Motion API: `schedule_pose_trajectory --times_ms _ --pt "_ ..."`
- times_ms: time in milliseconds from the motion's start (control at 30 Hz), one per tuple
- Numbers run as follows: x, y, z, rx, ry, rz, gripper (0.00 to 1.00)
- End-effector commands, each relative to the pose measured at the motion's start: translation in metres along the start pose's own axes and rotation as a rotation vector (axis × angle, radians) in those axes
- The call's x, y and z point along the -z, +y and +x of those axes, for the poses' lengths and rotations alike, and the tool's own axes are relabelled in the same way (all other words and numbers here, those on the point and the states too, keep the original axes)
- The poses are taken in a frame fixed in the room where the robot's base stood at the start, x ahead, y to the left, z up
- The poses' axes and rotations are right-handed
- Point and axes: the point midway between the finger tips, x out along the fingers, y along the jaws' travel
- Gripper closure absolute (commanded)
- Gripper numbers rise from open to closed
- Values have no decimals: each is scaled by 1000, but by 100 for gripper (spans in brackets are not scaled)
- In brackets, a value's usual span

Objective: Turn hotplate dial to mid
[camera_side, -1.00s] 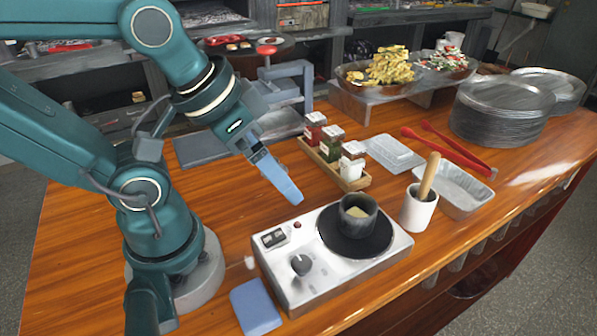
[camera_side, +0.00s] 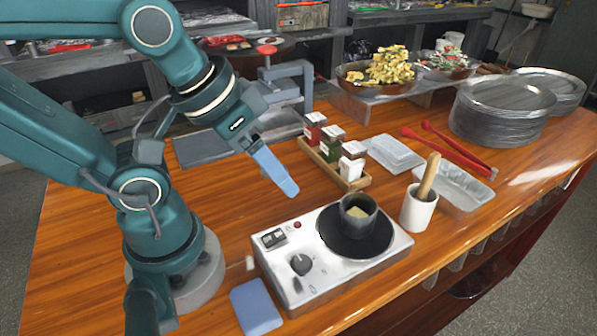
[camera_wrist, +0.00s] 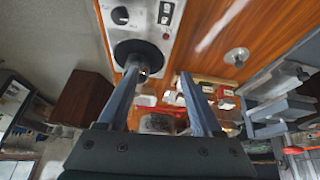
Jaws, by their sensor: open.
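The hotplate (camera_side: 285,280) is a silver box on the wooden counter. Its dark dial (camera_side: 301,265) is on the left part of its top, below a small switch panel and a red light. A small dark pot (camera_side: 357,213) with something pale inside stands on the round black plate. In the wrist view the dial (camera_wrist: 120,15) is near the top edge, left of centre. My gripper (camera_side: 289,191) is in the air above and behind the hotplate, apart from the dial. In the wrist view its two fingers (camera_wrist: 162,82) are spread, with nothing held between them.
A blue cloth or sponge (camera_side: 255,306) lies left of the hotplate. A wooden rack of spice jars (camera_side: 337,163) stands behind it. A white cup with a wooden pestle (camera_side: 418,207), a metal tray (camera_side: 466,186) and red tongs (camera_side: 450,150) are to the right.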

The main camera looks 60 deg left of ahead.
Motion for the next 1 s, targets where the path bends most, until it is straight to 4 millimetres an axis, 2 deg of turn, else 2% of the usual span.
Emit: schedule_pose_trajectory --times_ms 233,400,500,733,1000 --pt "7 10 0 1 -83 -408 34" --pt "6 33 13 55 -239 -673 34" --pt "0 48 23 112 -322 -758 34" --pt "-16 70 40 197 -430 -726 34" --pt "-31 73 56 214 -456 -688 34"
